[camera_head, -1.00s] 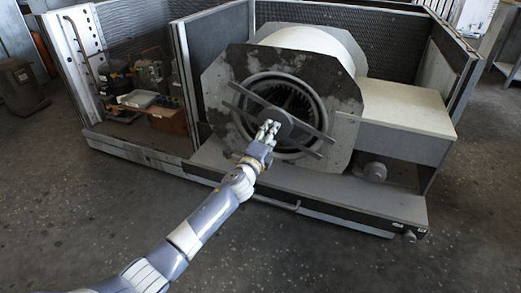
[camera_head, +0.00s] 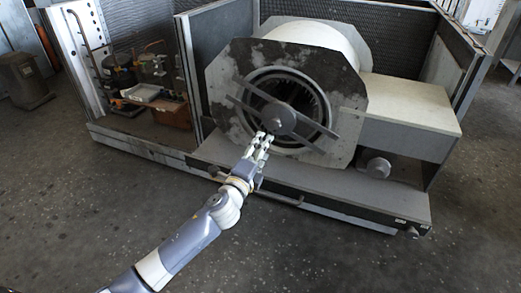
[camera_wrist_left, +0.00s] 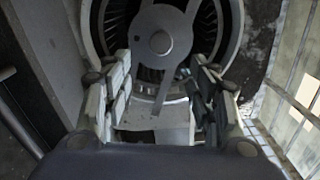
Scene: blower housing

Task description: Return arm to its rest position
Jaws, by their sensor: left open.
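My left gripper (camera_head: 262,142) reaches in from the lower left in the head view, its fingers pointing at the blower. It is open and empty, and its two spread fingers also show in the left wrist view (camera_wrist_left: 160,95). The blower housing (camera_head: 228,108) has a round opening with a dark fan wheel and a grey hub (camera_head: 279,118) on crossing bars. The hub also shows in the left wrist view (camera_wrist_left: 160,42), beyond the fingertips. In the head view the fingertips overlap the area just below the hub; no contact is clear. My right gripper is not in view.
The blower stands on a metal base frame (camera_head: 330,205) with a low front edge. A light box (camera_head: 410,110) is to its right. A compartment with pipes and a brown box (camera_head: 170,112) is at the left. The floor (camera_head: 330,262) in front is clear.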

